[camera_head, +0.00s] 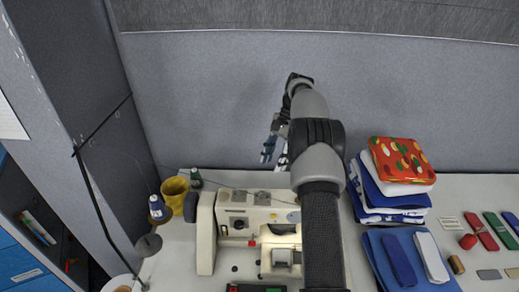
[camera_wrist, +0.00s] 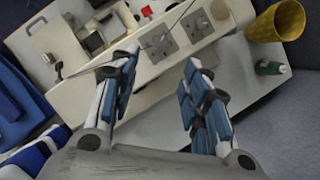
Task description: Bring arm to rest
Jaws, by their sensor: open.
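My arm reaches up over the table, and my gripper (camera_head: 269,148) hangs at its end above the back of the sewing machine (camera_head: 207,235). In the wrist view my gripper (camera_wrist: 160,75) has its two blue-padded fingers spread well apart with nothing between them. The cream sewing machine (camera_wrist: 180,62) shows below and beyond the fingers. The gripper is apart from it. In the head view my arm hides part of the machine's right side.
Folded cloths (camera_head: 402,165) are stacked at right. Red (camera_head: 481,231) and green items lie farther right. A grey wall stands behind the table.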

